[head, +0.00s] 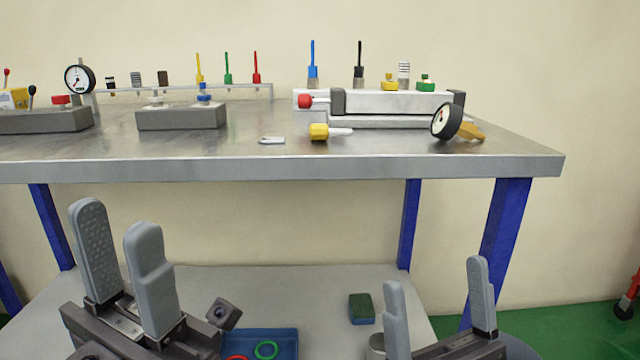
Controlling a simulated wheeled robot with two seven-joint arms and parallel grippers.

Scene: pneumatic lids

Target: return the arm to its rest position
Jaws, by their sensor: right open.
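My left gripper (122,262) is at the lower left, in front of the table and below the level of its top. Its two grey fingers point up with a narrow gap between them, and I see nothing in the gap. Whether it counts as open or shut is unclear. My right gripper (438,300) is at the lower right, also below the tabletop edge. Its two fingers are wide apart and empty. Both grippers are clear of the parts on the table. Most of both arms is out of the picture.
The metal table (300,168) spans the view at mid height. A white cylinder unit (390,103), a gauge (446,121), a yellow-capped part (319,132) and grey blocks (182,117) stand on it. The lower shelf holds a blue tray (285,340) and a green-topped block (361,308).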

